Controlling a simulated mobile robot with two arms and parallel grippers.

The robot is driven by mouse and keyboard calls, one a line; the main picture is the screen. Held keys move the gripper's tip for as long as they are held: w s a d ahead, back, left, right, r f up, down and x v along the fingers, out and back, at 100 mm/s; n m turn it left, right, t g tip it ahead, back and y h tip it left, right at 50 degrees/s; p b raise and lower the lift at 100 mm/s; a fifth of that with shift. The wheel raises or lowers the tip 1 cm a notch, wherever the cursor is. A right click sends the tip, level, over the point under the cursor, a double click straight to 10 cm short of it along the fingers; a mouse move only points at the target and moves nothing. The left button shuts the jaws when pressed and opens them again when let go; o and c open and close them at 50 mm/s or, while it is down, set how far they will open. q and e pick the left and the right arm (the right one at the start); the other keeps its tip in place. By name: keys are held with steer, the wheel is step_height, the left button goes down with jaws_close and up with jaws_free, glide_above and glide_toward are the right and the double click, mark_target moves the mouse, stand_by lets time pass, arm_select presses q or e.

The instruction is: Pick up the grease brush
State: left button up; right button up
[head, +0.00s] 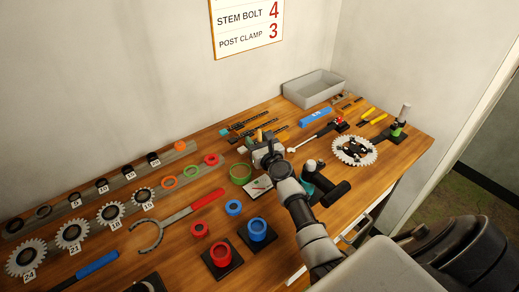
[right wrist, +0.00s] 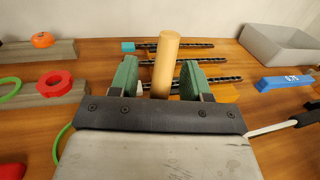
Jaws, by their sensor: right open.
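A pale wooden cylindrical handle, likely the grease brush (right wrist: 165,62), stands upright in the right wrist view. It rises between the two green-padded fingers of my right gripper (right wrist: 158,78). The fingers are apart, with a gap visible on each side of the handle. Its lower end is hidden behind the gripper body, so the bristles do not show. In the head view my right gripper (head: 266,146) is over the middle of the bench, and a small tan bit of the handle (head: 260,134) shows beside it. My left gripper is not in view.
Dark chain lengths (right wrist: 200,79) lie behind the handle. A grey bin (head: 313,88) stands at the back, with a blue block (head: 315,117) in front. A chainring (head: 354,151) lies right. Sprockets, coloured rings and a red-handled tool (head: 180,219) fill the left side.

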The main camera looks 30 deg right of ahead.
steer(key=shift+w, duration=0.2)
steer(key=shift+s+r, duration=0.1)
steer(key=shift+c, duration=1.1)
jaws_close()
step_height(320, 180, up, 9)
steer(key=p, duration=0.6)
steer(key=s+a+m+t, duration=0.1)
steer(key=s+a+m, duration=0.25)
steer(key=a, duration=0.25)
steer(key=shift+m, duration=0.35)
steer(key=f+b, duration=0.3)
steer(key=b, duration=0.1)
steer(key=w+f+b, duration=0.1)
steer(key=f+b, duration=0.1)
steer(key=shift+d+f+b, duration=0.3)
steer(key=shift+d+b, duration=0.1)
